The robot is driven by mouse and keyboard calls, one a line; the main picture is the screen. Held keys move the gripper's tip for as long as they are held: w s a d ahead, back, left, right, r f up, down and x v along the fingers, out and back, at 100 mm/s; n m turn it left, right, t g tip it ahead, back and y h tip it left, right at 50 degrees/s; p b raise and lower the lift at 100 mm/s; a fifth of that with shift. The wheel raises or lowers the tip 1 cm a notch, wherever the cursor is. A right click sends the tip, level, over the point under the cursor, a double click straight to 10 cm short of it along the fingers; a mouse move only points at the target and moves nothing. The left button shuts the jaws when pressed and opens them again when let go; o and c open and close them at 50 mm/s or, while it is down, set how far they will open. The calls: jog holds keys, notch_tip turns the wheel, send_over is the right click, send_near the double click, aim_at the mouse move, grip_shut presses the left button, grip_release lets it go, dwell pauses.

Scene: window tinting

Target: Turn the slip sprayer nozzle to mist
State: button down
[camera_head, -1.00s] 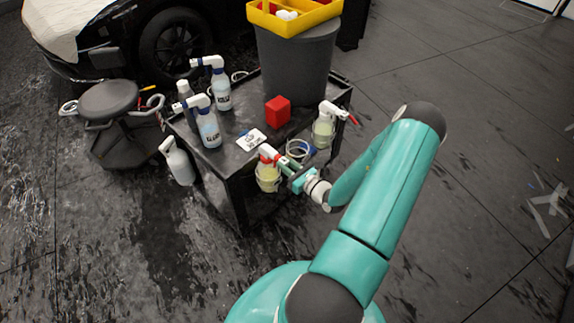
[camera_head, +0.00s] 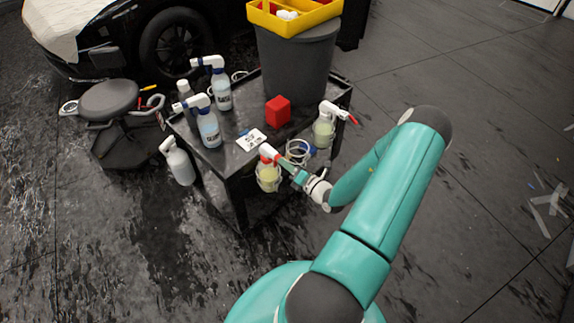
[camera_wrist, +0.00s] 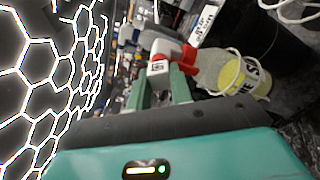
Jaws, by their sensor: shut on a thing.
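A sprayer bottle (camera_head: 268,179) with yellowish liquid and a red and white head hangs in a ring holder at the cart's near side. In the wrist view its clear body (camera_wrist: 232,76) lies at the right, with a partly readable label. Its white nozzle (camera_wrist: 158,67) carries a small dark mark that I cannot read, and red parts of the head sit beside it. My gripper (camera_head: 283,166) reaches it from the right. In the wrist view its green fingers (camera_wrist: 160,82) are shut on the nozzle from both sides.
A similar sprayer (camera_head: 323,131) with a red tip hangs at the cart's right side. An empty ring holder (camera_head: 298,150) sits between the two. The black cart (camera_head: 236,158) carries blue-liquid bottles (camera_head: 209,128), a red block (camera_head: 278,110) and a grey bucket (camera_head: 295,62). Floor is open at right.

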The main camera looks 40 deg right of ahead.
jog(key=m, duration=0.6)
jog(key=shift+m, duration=0.4)
dwell(0.3)
jog(key=c, duration=1.2)
grip_release()
jog(key=shift+c, duration=0.2)
jog(key=s, duration=1.3)
jog(key=shift+s+d, duration=0.2)
jog(key=shift+s, duration=0.2)
